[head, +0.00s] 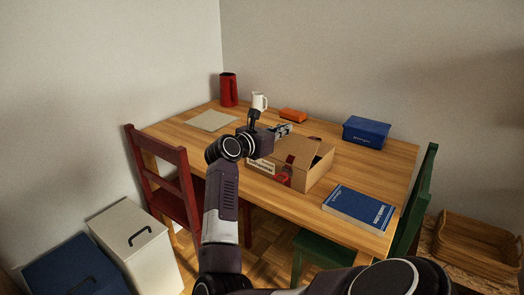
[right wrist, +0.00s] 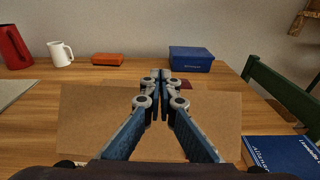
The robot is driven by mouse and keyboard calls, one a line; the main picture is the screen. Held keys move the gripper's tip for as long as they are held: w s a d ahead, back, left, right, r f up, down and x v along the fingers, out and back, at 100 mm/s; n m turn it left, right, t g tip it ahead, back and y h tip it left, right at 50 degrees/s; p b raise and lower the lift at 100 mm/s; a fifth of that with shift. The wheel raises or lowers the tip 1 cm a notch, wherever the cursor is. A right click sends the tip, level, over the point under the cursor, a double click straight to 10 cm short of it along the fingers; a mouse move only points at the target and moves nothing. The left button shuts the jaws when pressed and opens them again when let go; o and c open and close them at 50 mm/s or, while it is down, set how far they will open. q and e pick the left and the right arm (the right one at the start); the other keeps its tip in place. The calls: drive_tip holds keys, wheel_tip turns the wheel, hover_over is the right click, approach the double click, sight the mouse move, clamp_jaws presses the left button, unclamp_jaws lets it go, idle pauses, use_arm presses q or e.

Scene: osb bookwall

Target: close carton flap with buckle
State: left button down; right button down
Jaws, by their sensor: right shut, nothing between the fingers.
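A brown cardboard carton (head: 312,177) stands on the wooden table, with dark red patches on its top and front and a pale label on its side. A brown flap panel (right wrist: 90,120) fills the middle of the right wrist view, below my fingers. A dark gap shows at the carton's top right in the head view, so the flap appears partly raised. My right gripper (head: 288,129) is shut and empty, over the carton's far side; it also shows in the right wrist view (right wrist: 160,75). I cannot tell if it touches the flap. I cannot make out the buckle clearly. My left gripper is out of view.
A blue box (head: 367,132), an orange block (head: 293,115), a white mug (head: 259,102) and a red jug (head: 228,90) stand behind. A blue book (head: 358,207) lies front right. Red (head: 164,185) and green (head: 416,205) chairs flank the table (head: 400,177).

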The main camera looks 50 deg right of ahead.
drive_tip(key=shift+w+d+f, duration=0.15)
drive_tip(key=shift+d+f, duration=0.2)
drive_tip(key=shift+d, duration=0.4)
drive_tip(key=shift+d+f+y, duration=0.5)
drive_tip(key=shift+f+y, duration=0.1)
drive_tip(key=shift+y, duration=0.2)
drive_tip(key=shift+d+f, duration=0.5)
drive_tip(key=shift+f, duration=0.05)
drive_tip(key=shift+d+f, duration=0.2)
drive_tip(key=shift+f, duration=0.15)
drive_tip(key=shift+d+f+y, duration=0.25)
drive_tip(key=shift+f+y, duration=0.1)
drive_tip(key=shift+y, duration=0.25)
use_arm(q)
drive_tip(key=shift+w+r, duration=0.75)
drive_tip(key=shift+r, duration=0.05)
use_arm(e)
drive_tip(key=shift+d+f, duration=0.2)
drive_tip(key=shift+f, duration=0.5)
drive_tip(key=shift+r, duration=0.2)
